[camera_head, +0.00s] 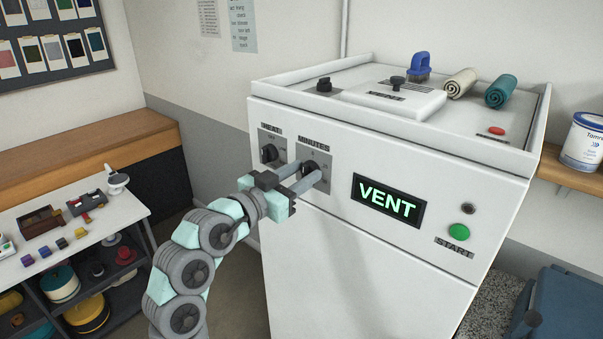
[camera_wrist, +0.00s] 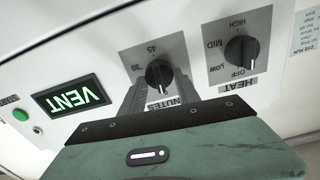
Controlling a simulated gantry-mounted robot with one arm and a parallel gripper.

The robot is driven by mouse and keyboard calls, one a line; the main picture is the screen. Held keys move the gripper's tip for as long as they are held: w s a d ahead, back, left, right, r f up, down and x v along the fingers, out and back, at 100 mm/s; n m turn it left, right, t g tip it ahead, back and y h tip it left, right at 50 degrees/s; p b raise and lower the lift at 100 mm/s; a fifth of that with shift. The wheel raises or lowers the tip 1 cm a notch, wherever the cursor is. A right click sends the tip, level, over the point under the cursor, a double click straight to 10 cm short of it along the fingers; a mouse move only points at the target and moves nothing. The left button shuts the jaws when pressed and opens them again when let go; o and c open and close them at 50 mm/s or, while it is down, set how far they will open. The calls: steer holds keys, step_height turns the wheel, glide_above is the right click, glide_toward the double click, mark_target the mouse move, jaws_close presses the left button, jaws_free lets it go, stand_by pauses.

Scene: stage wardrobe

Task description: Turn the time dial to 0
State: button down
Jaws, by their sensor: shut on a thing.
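The time dial is the black MINUTES knob (camera_head: 310,167) on a grey plate on the white cabinet's front. In the wrist view, the knob (camera_wrist: 158,73) shows near the numbers 45 and 30. My gripper (camera_head: 318,174) reaches the knob from the front, and in the wrist view its two fingers (camera_wrist: 158,92) stand on either side of it, shut on it.
The HEAT knob (camera_wrist: 239,50) is close beside, its pointer at OFF. A lit display (camera_head: 388,202) reads VENT, with a green START button (camera_head: 467,232) to its right. Rolled towels (camera_head: 500,90) and a blue-handled object (camera_head: 419,66) are on top. A shelf unit (camera_head: 135,205) stands at left.

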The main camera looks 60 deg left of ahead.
steer(key=shift+n, duration=0.5)
steer(key=c, duration=0.9)
jaws_free()
steer(key=b+v, duration=0.1)
steer(key=v, duration=0.9)
steer(key=shift+s+b, duration=0.3)
steer(key=shift+s, duration=0.1)
steer(key=shift+d, duration=0.1)
